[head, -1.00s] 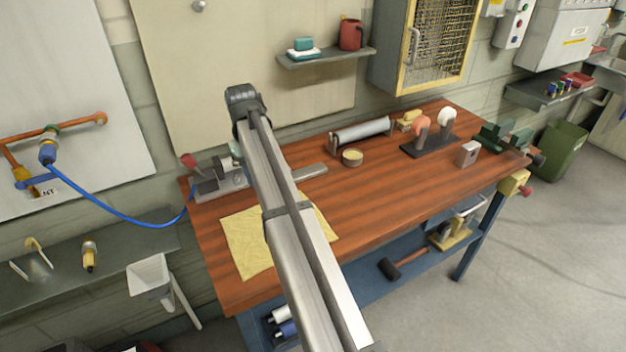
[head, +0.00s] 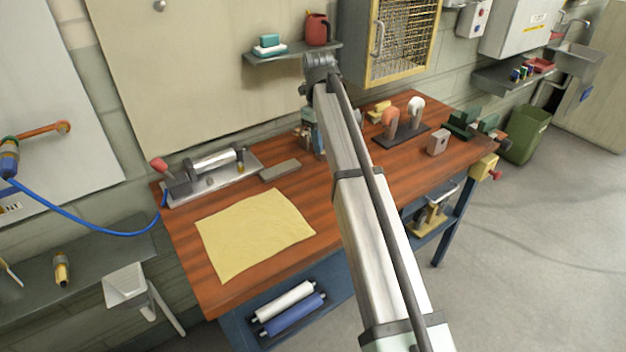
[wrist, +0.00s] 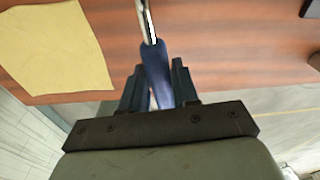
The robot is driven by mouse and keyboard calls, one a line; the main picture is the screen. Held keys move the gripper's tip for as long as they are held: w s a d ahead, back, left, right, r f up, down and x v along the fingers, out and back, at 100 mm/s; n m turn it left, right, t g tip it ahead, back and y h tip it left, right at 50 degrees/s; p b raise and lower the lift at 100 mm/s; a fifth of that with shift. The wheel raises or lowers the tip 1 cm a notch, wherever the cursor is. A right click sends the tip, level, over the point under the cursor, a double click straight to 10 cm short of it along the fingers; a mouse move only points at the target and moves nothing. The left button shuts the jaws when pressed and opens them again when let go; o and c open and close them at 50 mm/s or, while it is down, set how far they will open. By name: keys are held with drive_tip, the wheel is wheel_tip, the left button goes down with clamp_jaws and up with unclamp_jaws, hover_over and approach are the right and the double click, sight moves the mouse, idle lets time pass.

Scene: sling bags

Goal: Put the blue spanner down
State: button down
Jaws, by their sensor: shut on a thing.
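The blue spanner (wrist: 157,68) is between the fingers of my gripper (wrist: 158,88) in the wrist view. Its blue handle is in the jaws and its bright metal shaft points away, out of the top of the picture. My gripper is shut on it, above the wooden bench top (wrist: 215,50). How high it is above the wood is hard to tell. In the head view my arm covers most of the gripper, and I cannot make out the spanner clearly there. The bench top also shows in the head view (head: 330,205).
A yellow cloth (head: 255,235) lies on the bench at left. Behind it are a metal fixture (head: 210,180) and a grey block (head: 281,170). A dark stand with round pads (head: 402,135), a small metal block (head: 438,142) and a green vise (head: 470,125) stand right. Bare wood lies between.

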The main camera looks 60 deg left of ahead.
drive_tip(key=n, duration=0.3)
drive_tip(key=shift+d, duration=0.1)
drive_tip(key=shift+f, duration=5)
drive_tip(key=shift+f, duration=0.4)
drive_tip(key=c, duration=0.8)
unclamp_jaws()
drive_tip(key=shift+c, duration=0.2)
drive_tip(key=r, duration=0.8)
drive_tip(key=a+r, duration=0.1)
drive_tip(key=r, duration=0.3)
drive_tip(key=shift+s+a+r, duration=0.1)
drive_tip(key=shift+s+r, duration=0.1)
drive_tip(key=shift+r, duration=0.2)
